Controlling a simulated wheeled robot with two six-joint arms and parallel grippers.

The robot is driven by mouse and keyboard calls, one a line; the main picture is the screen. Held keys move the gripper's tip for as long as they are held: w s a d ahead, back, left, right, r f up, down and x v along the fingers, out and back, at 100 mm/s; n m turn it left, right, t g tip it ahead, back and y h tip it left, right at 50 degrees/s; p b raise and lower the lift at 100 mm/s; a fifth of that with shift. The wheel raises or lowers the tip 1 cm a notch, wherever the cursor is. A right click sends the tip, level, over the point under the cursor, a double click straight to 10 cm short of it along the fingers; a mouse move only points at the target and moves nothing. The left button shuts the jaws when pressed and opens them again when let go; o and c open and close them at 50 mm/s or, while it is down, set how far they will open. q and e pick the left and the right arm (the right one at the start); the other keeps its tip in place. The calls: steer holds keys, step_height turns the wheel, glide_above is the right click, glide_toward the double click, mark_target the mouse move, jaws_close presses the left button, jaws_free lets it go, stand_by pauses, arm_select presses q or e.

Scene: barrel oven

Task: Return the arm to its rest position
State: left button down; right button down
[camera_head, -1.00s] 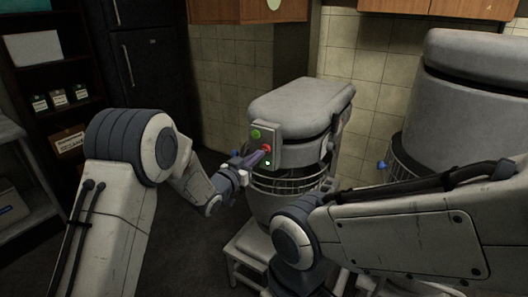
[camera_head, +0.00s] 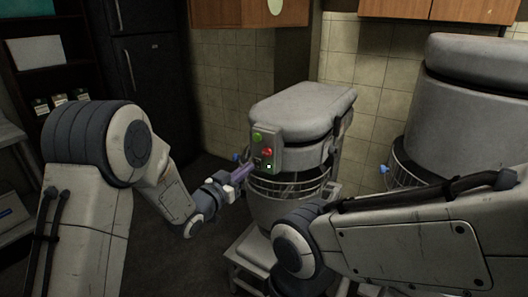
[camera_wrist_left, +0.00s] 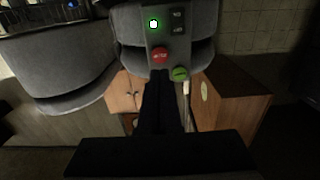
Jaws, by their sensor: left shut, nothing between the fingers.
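My left gripper (camera_head: 241,173) is shut and empty, a little to the left of the grey machine's control panel (camera_head: 267,151) in the head view. It is apart from the panel. The panel has a green button (camera_head: 257,137), a red button (camera_head: 267,152) and a small lit light (camera_head: 269,166). In the left wrist view the shut fingers (camera_wrist_left: 160,85) point toward the panel, with the red button (camera_wrist_left: 160,56), the green button (camera_wrist_left: 180,73) and the lit green light (camera_wrist_left: 153,24) beyond. My right arm crosses the lower right of the head view; its gripper is out of view.
The grey machine (camera_head: 300,105) with a wire guard stands on a low stand (camera_head: 252,250). A larger similar machine (camera_head: 460,90) stands at the right. A dark fridge (camera_head: 150,75) and a shelf (camera_head: 40,65) are at the back left. Dark floor is clear between my left arm and the machine.

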arm_select(q)
steer(key=s+a+g+y+p, duration=0.2)
steer(key=s+g+y, duration=0.2)
steer(key=s, duration=1.6)
steer(key=s+a+g+y+p, duration=0.2)
steer(key=s+g+y, duration=0.3)
steer(key=s+g, duration=0.5)
steer(key=s+p, duration=0.1)
steer(key=s, duration=0.8)
steer(key=shift+s+a+r+g+y+p, duration=0.3)
steer(key=shift+s+p, duration=0.05)
